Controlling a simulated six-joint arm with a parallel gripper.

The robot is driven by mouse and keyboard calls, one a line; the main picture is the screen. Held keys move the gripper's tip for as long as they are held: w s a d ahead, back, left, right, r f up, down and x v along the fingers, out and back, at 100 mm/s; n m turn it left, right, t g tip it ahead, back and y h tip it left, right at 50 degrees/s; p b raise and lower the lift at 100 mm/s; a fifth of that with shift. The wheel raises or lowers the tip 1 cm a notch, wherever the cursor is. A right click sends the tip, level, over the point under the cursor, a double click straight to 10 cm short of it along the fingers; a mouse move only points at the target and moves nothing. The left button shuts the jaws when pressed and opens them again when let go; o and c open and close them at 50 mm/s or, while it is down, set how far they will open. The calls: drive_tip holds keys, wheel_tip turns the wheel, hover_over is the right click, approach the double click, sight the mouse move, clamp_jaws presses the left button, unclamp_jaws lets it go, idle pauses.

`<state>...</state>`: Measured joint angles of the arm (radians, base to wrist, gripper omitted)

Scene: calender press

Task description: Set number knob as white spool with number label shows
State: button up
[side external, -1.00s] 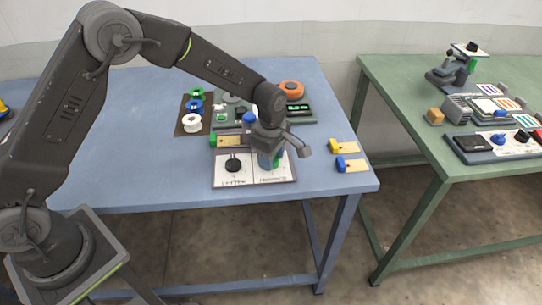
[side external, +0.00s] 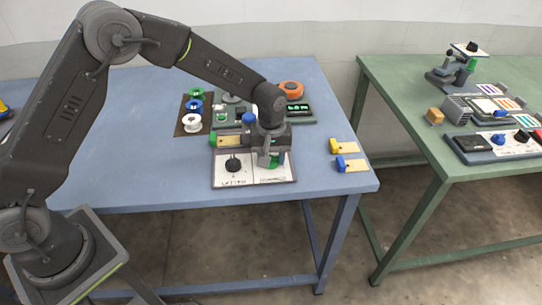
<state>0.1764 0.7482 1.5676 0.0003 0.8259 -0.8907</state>
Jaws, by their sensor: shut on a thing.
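My gripper (side external: 270,158) is at the right half of a white panel (side external: 236,180) at the front of the blue table. It is shut on the number knob, which the fingers hide. A black letter knob (side external: 233,164) stands on the panel's left half, clear of my gripper. The white spool (side external: 192,123) stands on a dark mat to the left, with a blue spool (side external: 194,106) and a green spool (side external: 196,93) behind it. The number label on the white spool is too small to read.
Behind the panel stands the press with a blue knob (side external: 249,118) and a yellow-and-green part (side external: 227,140). An orange round thing (side external: 291,89) is at the back. Yellow (side external: 343,146) and blue (side external: 352,164) tagged pieces lie to the right. A green table (side external: 395,130) stands apart at right.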

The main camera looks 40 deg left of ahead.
drive_tip(key=m, duration=0.4)
drive_tip(key=shift+r+m, duration=0.1)
drive_tip(key=shift+m, duration=0.2)
drive_tip(key=m, duration=0.4)
drive_tip(key=shift+m, duration=0.3)
drive_tip(key=m, duration=0.4)
drive_tip(key=shift+m, duration=1.9)
drive_tip(key=o, duration=0.9)
drive_tip(key=shift+o, duration=0.2)
wheel_tip(320, 180, up, 14)
